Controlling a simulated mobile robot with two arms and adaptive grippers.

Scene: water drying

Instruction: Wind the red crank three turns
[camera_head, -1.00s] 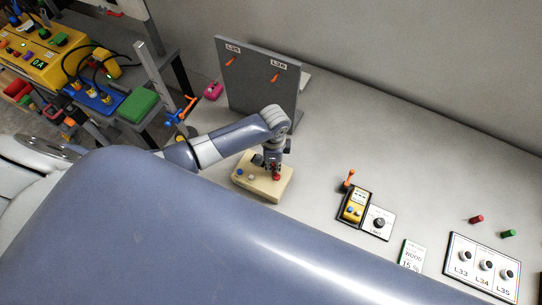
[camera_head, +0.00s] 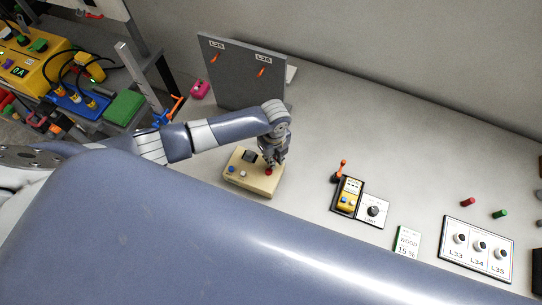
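A small red part (camera_head: 268,171) shows on top of a beige box (camera_head: 240,184) on the grey table, left of the middle of the head view. It is too small to tell whether it is the crank's handle or a knob. A blue button, a white button and a dark panel are also on the box. My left gripper (camera_head: 271,163) points down over the right side of the box, with its fingertips close to the red part. Whether the fingers touch or hold it cannot be made out. My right gripper is not in view.
A grey upright panel (camera_head: 240,80) with orange levers stands behind the box. A yellow device (camera_head: 348,196), a dial plate (camera_head: 373,211) and a three-knob plate (camera_head: 477,248) lie to the right. My own large arm link covers the foreground.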

